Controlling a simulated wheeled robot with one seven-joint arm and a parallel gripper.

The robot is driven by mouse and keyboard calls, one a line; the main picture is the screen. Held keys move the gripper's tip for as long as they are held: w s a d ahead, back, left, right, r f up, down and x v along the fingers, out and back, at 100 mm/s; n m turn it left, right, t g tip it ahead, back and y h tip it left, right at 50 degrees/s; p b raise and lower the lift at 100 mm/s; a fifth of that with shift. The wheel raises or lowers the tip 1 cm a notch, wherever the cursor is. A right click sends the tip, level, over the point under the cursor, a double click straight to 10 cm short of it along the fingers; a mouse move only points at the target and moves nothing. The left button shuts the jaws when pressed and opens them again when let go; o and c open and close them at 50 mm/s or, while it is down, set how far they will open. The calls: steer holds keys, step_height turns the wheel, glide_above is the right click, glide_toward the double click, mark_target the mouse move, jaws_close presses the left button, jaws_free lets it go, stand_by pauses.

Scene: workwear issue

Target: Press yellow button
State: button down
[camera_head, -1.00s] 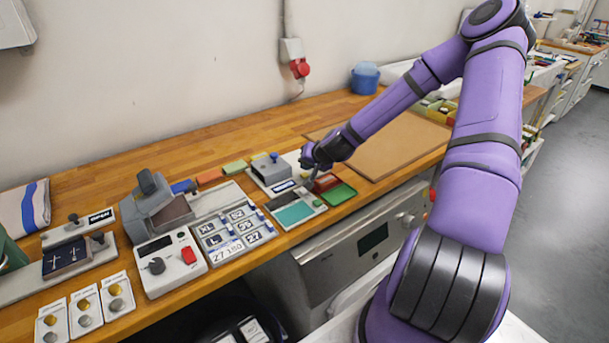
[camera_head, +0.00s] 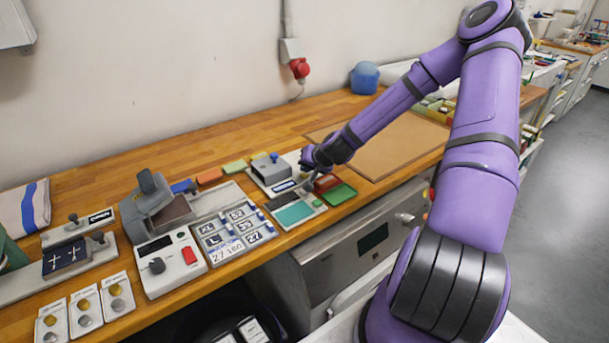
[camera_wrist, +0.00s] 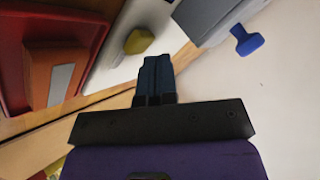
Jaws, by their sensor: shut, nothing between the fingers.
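The yellow button (camera_wrist: 138,40) shows in the wrist view as a small faceted knob on a white panel (camera_wrist: 120,67). My gripper (camera_wrist: 157,60) is shut and empty, its dark fingertips pointing toward the panel just right of and below the button in the picture. A gap seems to remain between them, but I cannot tell its depth. In the head view my gripper (camera_head: 306,163) is over the white device with a blue knob (camera_head: 274,156). There the yellow button cannot be made out, likely behind my gripper.
In the wrist view a blue knob (camera_wrist: 247,41) on a grey block is at the right, and a red tray (camera_wrist: 88,20) with an orange block at the left. In the head view a green tray (camera_head: 338,193), a teal-screen device (camera_head: 295,213) and a brown board (camera_head: 392,147) lie nearby.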

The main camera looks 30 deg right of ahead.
mark_target(306, 174)
steer(key=shift+f, duration=0.45)
stand_by(0.7)
steer(key=shift+r, duration=0.9)
steer(key=shift+r, duration=2.5)
